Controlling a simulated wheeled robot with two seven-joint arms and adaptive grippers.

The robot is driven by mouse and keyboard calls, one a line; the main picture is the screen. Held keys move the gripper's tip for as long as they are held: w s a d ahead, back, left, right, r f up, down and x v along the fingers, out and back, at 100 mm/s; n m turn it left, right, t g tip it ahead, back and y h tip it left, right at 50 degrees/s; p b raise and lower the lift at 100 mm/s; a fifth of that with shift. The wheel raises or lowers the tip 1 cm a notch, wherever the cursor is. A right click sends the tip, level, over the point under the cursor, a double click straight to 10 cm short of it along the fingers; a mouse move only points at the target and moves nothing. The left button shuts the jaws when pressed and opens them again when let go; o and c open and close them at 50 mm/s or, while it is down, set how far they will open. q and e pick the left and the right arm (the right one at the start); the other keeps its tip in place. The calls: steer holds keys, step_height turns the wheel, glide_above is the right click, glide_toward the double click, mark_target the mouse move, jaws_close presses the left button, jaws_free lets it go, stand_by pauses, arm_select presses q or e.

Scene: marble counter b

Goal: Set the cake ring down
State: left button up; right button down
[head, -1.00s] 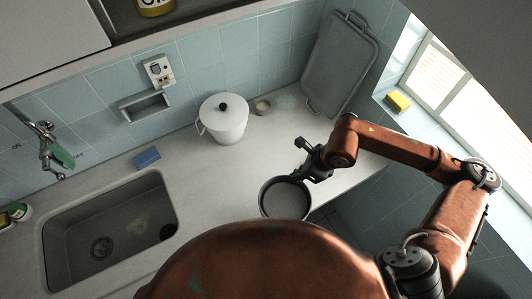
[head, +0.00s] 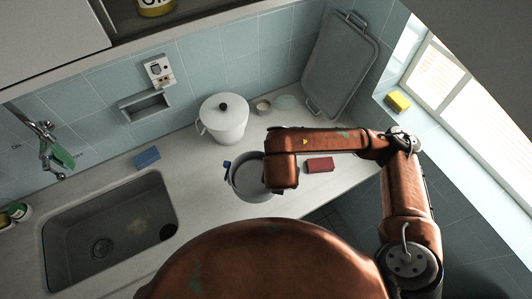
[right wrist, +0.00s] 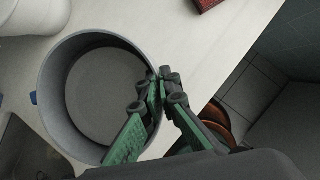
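The cake ring (head: 235,183) is a round grey ring with a tall wall, at the middle of the counter's front part in the head view. In the right wrist view the ring (right wrist: 52,90) fills the left half, with a small blue piece at its outer left side. My right gripper (right wrist: 163,80) has one green finger inside the wall and one outside, closed on the rim. In the head view my arm hides this gripper and the ring's right side. I cannot tell whether the ring touches the counter. My left gripper is not in view.
A white lidded pot (head: 223,122) stands behind the ring. A red block (head: 319,165) lies to its right, and a blue sponge (head: 147,157) lies by the sink (head: 72,225) at left. A grey tray (head: 341,65) leans on the wall. The counter's front edge is close.

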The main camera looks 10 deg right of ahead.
steer(key=shift+m, duration=0.5)
steer(key=w+d+f, duration=0.2)
steer(key=w+f, duration=0.1)
steer(key=w, duration=0.1)
steer(key=w+d+f, duration=0.2)
steer(key=w+f, duration=0.1)
steer(key=w, duration=0.1)
steer(key=w+d+f, duration=0.1)
steer(key=w+f, duration=0.2)
steer(key=w, duration=0.1)
steer(key=shift+w+d+f+b, duration=0.25)
steer(key=shift+d+f+b, duration=0.05)
steer(key=shift+d+b, duration=0.1)
steer(key=shift+f, duration=1.55)
steer(key=c, duration=2.7)
jaws_free()
steer(key=shift+f, duration=0.2)
steer(key=o, duration=0.5)
steer(key=shift+o, duration=0.2)
steer(key=shift+r, duration=0.15)
